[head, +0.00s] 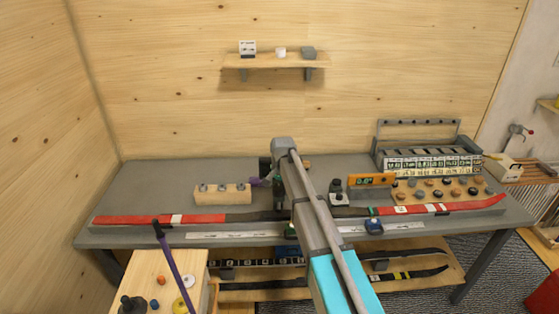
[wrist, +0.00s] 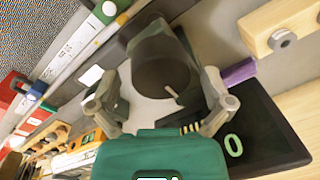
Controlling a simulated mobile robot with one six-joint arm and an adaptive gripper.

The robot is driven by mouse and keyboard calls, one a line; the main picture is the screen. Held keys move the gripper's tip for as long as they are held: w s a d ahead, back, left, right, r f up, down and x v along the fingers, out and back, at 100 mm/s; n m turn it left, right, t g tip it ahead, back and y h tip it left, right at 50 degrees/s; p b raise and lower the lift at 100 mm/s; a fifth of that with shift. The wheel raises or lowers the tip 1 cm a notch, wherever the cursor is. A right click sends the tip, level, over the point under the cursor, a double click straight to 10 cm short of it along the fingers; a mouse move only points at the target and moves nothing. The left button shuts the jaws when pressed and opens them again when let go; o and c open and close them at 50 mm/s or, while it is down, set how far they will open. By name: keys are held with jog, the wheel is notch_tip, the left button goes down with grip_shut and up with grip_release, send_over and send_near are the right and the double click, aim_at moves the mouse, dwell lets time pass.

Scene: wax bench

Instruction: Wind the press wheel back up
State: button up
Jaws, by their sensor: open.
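A dark grey rounded part (wrist: 160,62), which looks like the press wheel or its hub, sits between my fingers in the wrist view. A small pale pin (wrist: 172,93) sticks out from its face. My gripper (wrist: 160,78) is open, with one finger on each side of this part; I cannot tell whether either finger touches it. In the head view my arm covers the middle of the bench and hides the gripper. A dark upright piece (head: 265,170), possibly the press, shows just left of my arm.
A purple item (wrist: 239,72) lies close to my right-hand finger. A dark panel with a green 0 (wrist: 262,140) is below it. A wooden block with knobs (head: 222,194) stands left on the bench (head: 150,185). A red ski (head: 190,219) runs along the front.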

aim_at(280, 189)
jog(key=m, duration=1)
jog(key=shift+s, duration=0.1)
notch_tip(280, 189, up, 14)
jog(key=p, duration=1.3)
jog(key=shift+s+p, duration=0.4)
jog(key=shift+s, duration=0.05)
jog(key=shift+d+f, duration=0.1)
jog(key=shift+f, duration=0.05)
jog(key=s+d+f+n+b, duration=0.4)
jog(key=s+d+n, duration=0.1)
jog(key=s, duration=0.4)
jog(key=s+d+f+n+b, duration=0.4)
jog(key=s+d+n, duration=0.1)
jog(key=s, duration=0.5)
jog(key=s+d+f+n+b, duration=0.4)
jog(key=s+d+n, duration=0.1)
jog(key=s, duration=0.4)
jog(key=shift+s+f+n+h, duration=0.2)
jog(key=shift+s+n+h, duration=0.1)
jog(key=shift+n, duration=0.4)
